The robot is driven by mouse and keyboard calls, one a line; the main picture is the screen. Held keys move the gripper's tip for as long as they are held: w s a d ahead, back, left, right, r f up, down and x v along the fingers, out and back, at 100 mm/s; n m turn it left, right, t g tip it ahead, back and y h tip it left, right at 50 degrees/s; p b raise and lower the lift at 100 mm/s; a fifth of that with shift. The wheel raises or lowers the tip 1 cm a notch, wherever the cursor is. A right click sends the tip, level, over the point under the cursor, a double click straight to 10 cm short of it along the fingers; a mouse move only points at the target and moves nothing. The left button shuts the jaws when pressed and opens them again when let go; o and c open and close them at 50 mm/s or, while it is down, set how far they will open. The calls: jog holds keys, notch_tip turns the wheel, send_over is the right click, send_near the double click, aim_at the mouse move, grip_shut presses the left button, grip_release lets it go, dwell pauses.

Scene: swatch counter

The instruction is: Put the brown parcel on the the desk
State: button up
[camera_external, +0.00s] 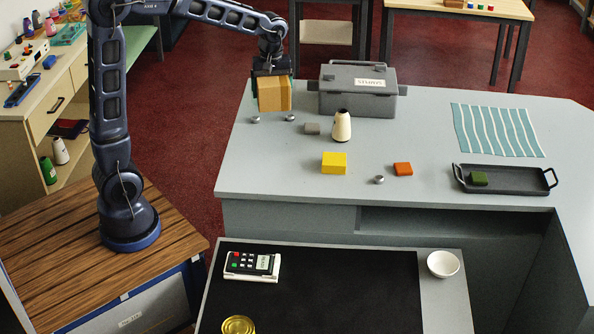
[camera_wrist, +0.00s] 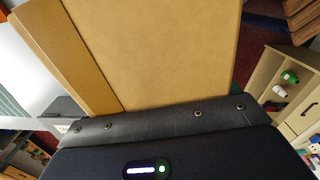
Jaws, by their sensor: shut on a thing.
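My gripper (camera_external: 271,70) is shut on the brown parcel (camera_external: 273,94), a tan box that hangs below it in the external view. In that view the parcel appears over the far left part of the grey-topped desk (camera_external: 300,165). I cannot tell how much space is under it. In the wrist view the parcel (camera_wrist: 165,45) fills the upper middle, close against the dark gripper body. The fingertips are hidden there.
Near the parcel are a grey case (camera_external: 358,100), small metal knobs (camera_external: 255,119), a grey block (camera_external: 312,129) and a cream cone (camera_external: 341,127). The desk's front left is clear.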

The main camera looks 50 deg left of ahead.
jog(key=s+d+f+m, duration=0.1)
jog(key=d+f+m, duration=0.25)
jog(key=d, duration=0.95)
jog(key=m, duration=0.8)
send_over(306, 310)
notch_tip(306, 310, down, 14)
notch_tip(306, 310, down, 19)
jog(key=shift+f, duration=0.1)
jog(key=o, duration=0.9)
jog(key=shift+f, duration=0.1)
jog(key=shift+o, duration=1)
notch_tip(306, 310, up, 12)
